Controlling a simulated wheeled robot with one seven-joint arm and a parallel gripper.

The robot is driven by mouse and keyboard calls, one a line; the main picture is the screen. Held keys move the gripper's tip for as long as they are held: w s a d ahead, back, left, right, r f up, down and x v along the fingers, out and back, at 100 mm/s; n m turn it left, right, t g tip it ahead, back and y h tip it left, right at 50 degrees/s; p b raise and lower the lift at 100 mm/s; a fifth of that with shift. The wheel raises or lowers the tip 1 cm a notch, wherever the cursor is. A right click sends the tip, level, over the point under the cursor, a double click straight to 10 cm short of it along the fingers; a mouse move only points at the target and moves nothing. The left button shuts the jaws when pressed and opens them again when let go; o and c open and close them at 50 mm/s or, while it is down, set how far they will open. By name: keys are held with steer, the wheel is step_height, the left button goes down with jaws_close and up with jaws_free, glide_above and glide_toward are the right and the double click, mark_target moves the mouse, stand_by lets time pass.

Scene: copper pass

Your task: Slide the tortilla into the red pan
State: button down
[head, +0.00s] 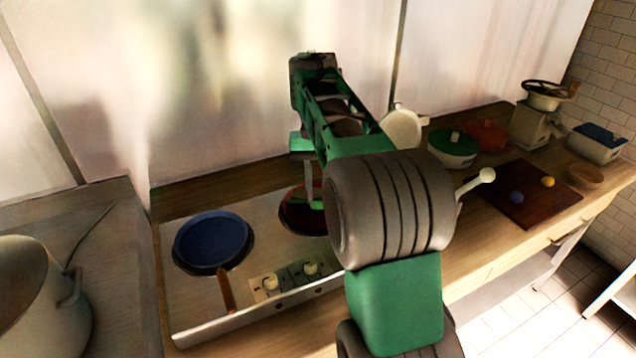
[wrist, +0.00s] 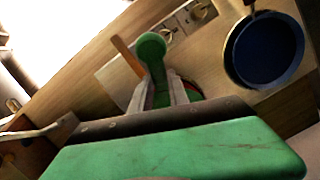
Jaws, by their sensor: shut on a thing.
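The red pan (head: 298,212) sits on the stove right of the blue pan (head: 213,240), partly hidden by my arm. In the wrist view a sliver of red rim (wrist: 193,90) shows behind the fingers, and a wooden handle (wrist: 127,55) points out beside them. My gripper (wrist: 163,97) is shut on a green round-ended handle (wrist: 151,50), over the red pan's area. A bit of green shows by the pan in the head view. What the handle belongs to is hidden. I cannot clearly make out the tortilla.
Stove knobs (head: 270,283) line the front. A round cream thing (head: 402,128) is behind my arm. A large pot (head: 30,290) stands at left.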

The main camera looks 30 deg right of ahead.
mark_target(319, 200)
steer(key=r+p, duration=0.1)
steer(key=p, duration=0.1)
steer(key=shift+w+r+g+p, duration=0.1)
steer(key=shift+r+g+p, duration=0.2)
steer(key=shift+g+p, duration=0.1)
steer(key=shift+s+a+f+b, duration=0.1)
steer(key=shift+s+f+b, duration=0.15)
steer(key=shift+b, duration=0.15)
steer(key=s, duration=0.1)
steer(key=s+a, duration=0.1)
steer(key=s+b, duration=0.1)
steer(key=shift+s+a+r, duration=0.1)
steer(key=shift+a+r, duration=0.05)
steer(key=shift+r, duration=0.15)
steer(key=s, duration=0.1)
steer(key=s+a+r, duration=0.1)
steer(key=s, duration=0.1)
steer(key=s+a, duration=0.1)
steer(key=s, duration=0.1)
steer(key=shift+r+b, duration=0.2)
steer(key=shift+b, duration=0.2)
steer(key=shift+r, duration=0.1)
